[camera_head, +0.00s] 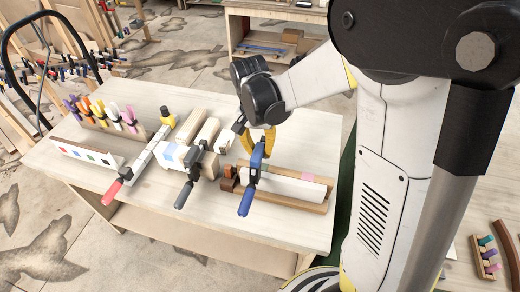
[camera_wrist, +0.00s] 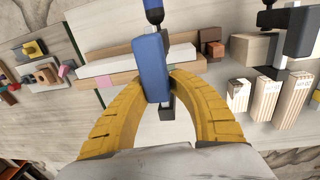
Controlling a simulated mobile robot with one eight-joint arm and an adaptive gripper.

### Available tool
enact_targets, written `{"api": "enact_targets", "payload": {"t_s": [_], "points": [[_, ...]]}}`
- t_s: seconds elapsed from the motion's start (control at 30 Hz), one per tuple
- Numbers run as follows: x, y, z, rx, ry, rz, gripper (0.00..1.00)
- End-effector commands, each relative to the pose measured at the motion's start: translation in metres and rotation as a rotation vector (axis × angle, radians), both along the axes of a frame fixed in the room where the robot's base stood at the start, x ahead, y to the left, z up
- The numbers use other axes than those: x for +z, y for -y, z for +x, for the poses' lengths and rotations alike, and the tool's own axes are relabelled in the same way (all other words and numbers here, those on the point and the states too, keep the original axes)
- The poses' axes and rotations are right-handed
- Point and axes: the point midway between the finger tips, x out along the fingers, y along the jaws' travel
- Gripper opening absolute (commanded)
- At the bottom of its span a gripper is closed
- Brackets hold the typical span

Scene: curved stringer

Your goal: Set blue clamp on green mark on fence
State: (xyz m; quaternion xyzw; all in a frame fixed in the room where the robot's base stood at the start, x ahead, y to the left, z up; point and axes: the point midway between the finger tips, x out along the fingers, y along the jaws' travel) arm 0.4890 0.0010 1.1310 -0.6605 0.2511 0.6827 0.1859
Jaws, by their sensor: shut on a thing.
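My gripper (camera_wrist: 160,88) is shut on the blue clamp (camera_wrist: 153,65), its curved yellow fingers on both sides of the clamp's body. In the head view the clamp (camera_head: 257,162) is over the left part of a wooden rail with a white strip (camera_head: 290,186), its blue handle pointing toward the front. The rail also shows in the wrist view (camera_wrist: 110,60), behind the clamp. I cannot tell whether the clamp touches it. A pink mark (camera_head: 307,176) shows on the rail. The clamp hides part of the rail.
A grey-handled clamp (camera_head: 184,194) on wood blocks and a red-handled bar clamp (camera_head: 111,192) lie left of the rail. Several coloured small clamps (camera_head: 113,113) stand in a rack at the back left. The table front (camera_head: 170,213) is clear.

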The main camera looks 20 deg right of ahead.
Motion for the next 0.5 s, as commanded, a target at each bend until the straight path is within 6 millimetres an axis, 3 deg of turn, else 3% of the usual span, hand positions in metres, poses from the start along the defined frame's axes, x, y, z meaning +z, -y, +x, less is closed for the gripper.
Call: {"api": "enact_targets", "payload": {"t_s": [0.5], "points": [[-0.0027, -0.0002, 0.0003, 0.000, -0.028, -0.038, 0.00]]}}
